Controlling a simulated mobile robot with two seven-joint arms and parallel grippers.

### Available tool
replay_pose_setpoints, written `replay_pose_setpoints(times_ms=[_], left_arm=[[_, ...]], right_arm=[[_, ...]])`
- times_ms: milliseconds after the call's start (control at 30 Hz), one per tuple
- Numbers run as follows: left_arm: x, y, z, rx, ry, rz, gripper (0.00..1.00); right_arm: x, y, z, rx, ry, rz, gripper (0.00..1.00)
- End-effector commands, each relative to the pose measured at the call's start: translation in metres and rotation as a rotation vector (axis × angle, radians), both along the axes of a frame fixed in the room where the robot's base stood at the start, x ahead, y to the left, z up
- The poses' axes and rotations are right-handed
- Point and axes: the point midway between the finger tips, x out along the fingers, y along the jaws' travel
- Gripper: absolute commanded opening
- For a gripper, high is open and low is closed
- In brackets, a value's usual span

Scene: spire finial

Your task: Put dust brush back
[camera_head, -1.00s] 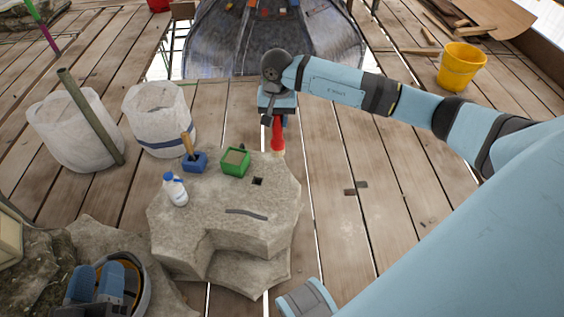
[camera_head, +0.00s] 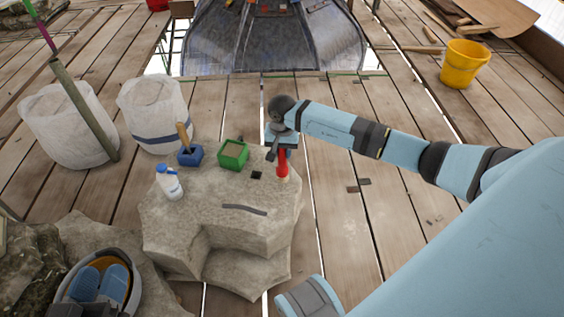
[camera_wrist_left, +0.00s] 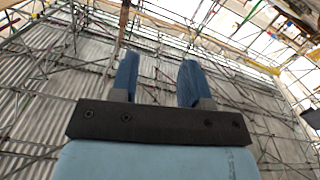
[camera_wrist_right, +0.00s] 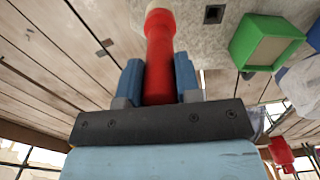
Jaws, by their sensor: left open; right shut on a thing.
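My right gripper (camera_head: 284,142) is shut on a red-handled tool with a pale tip, which I take as the dust brush (camera_head: 282,164). It hangs tip down at the right part of the stone block (camera_head: 215,225); I cannot tell whether it touches. In the right wrist view the red handle (camera_wrist_right: 159,50) sits between the blue fingers. A dark square hole (camera_head: 257,175) lies in the stone top, left of the brush; it also shows in the right wrist view (camera_wrist_right: 214,14). My left gripper (camera_wrist_left: 157,78) is open and empty, facing scaffolding.
On the stone stand a green box (camera_head: 233,155), a blue holder (camera_head: 190,158) with a wooden-handled tool, and a white bottle (camera_head: 169,184). A dark strip (camera_head: 244,209) lies in front. Two white sacks (camera_head: 158,115) stand behind left. Floorboards right of the stone are mostly clear.

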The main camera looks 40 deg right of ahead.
Motion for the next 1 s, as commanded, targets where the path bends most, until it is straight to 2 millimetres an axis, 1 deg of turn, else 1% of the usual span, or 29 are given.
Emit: replay_pose_setpoints(times_ms=[133,200,267,433,667,700,800,1000], left_arm=[[0.002,0.001,-0.006,0.017,-0.016,-0.002,0.43],[0.005,0.003,-0.006,0.032,-0.043,-0.001,0.43],[0.007,0.004,-0.004,0.045,-0.066,-0.001,0.43],[0.008,0.005,0.0,0.056,-0.083,0.0,0.43],[0.007,0.005,-0.003,0.057,-0.085,0.0,0.43],[0.008,0.005,-0.002,0.059,-0.089,0.001,0.43],[0.008,0.005,-0.001,0.059,-0.091,0.0,0.43],[0.008,0.005,-0.001,0.058,-0.091,0.0,0.43]], right_arm=[[0.0,0.001,-0.02,0.003,0.002,0.001,0.03],[0.0,0.001,-0.033,0.003,0.002,-0.001,0.03],[0.0,0.001,-0.04,0.003,0.001,0.0,0.03],[0.0,0.001,-0.041,0.0,-0.001,0.001,0.03],[0.0,0.0,-0.045,0.0,0.0,0.001,0.03],[0.0,0.0,-0.044,0.001,0.001,0.001,0.36],[0.0,0.0,-0.044,0.001,0.001,0.001,0.57],[0.0,0.001,-0.044,0.001,0.001,0.001,0.57]])
